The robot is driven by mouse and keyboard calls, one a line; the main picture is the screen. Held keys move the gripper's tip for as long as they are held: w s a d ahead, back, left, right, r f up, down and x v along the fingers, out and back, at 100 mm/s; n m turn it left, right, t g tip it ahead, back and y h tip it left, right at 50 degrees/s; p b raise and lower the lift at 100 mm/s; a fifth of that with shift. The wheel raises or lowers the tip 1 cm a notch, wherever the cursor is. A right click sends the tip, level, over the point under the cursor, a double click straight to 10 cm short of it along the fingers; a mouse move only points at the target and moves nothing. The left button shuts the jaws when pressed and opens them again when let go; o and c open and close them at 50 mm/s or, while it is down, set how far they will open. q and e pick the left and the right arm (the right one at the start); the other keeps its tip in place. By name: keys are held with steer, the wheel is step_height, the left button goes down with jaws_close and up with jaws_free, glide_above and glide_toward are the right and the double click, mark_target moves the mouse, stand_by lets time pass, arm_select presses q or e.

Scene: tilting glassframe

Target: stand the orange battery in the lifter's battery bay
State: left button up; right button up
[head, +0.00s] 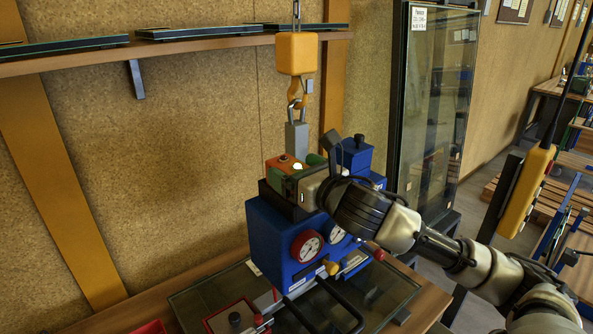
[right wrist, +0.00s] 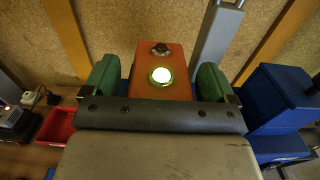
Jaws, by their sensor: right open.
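The orange battery (head: 281,163) stands upright at the top of the blue lifter (head: 268,243), in what looks like its dark battery bay (head: 270,197). The bay is partly hidden by my gripper. In the right wrist view the battery (right wrist: 158,58) shows a dark knob and a lit, green-ringed light on top. My right gripper (head: 298,168) is open, with its green fingers on either side of the battery. Both fingers also show in the right wrist view (right wrist: 158,82); whether they touch the battery I cannot tell. My left gripper is not in view.
A yellow hoist block (head: 297,53) with a hook hangs over the lifter, a grey bar (head: 297,138) below it close behind the battery. Gauges and knobs are on the lifter's front. A glass cabinet (head: 433,110) stands right. A red bin (right wrist: 56,126) is at left in the wrist view.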

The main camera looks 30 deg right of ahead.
steer(key=shift+r, duration=0.2)
steer(key=s+b, duration=1.2)
steer(key=b, duration=0.3)
steer(key=shift+d, duration=0.45)
